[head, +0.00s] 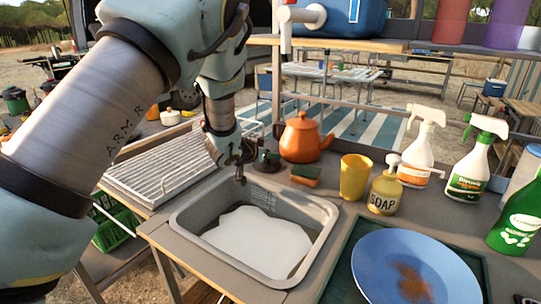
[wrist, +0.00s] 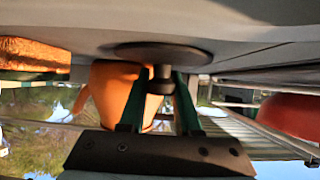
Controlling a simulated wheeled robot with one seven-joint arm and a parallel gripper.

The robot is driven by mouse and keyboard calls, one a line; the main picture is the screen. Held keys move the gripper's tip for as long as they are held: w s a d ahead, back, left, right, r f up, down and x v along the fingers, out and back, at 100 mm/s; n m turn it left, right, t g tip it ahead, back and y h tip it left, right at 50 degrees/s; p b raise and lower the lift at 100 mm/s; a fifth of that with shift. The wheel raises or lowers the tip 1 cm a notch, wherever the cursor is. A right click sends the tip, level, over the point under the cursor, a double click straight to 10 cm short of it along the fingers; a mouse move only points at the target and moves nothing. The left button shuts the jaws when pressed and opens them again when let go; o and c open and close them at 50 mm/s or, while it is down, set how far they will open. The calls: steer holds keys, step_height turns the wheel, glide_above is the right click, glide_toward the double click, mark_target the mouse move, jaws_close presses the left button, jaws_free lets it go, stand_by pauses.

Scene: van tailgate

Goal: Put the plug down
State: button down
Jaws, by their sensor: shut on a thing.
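The plug (wrist: 190,55) is a dark round disc with a short knob. In the wrist view, which looks upside down, my gripper (wrist: 160,82) has its two green fingers shut on the knob. The disc is close against the grey counter; I cannot tell whether it touches. In the head view my gripper (head: 266,156) is low behind the sink's back rim, and the plug (head: 266,168) shows as a small dark shape there, partly hidden. The sink (head: 317,212) holds whitish water or suds.
An orange teapot (head: 303,138) and a sponge (head: 306,174) stand close right of my gripper. A yellow cup (head: 354,177), soap bottle (head: 385,192) and spray bottles (head: 420,150) are further right. A ribbed drainer (head: 160,175) is left; a blue plate (head: 400,262) is at the front.

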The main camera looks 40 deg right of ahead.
steer(key=shift+f, duration=0.1)
steer(key=c, duration=0.6)
jaws_free()
steer(key=b+v, duration=0.2)
steer(key=v, duration=1)
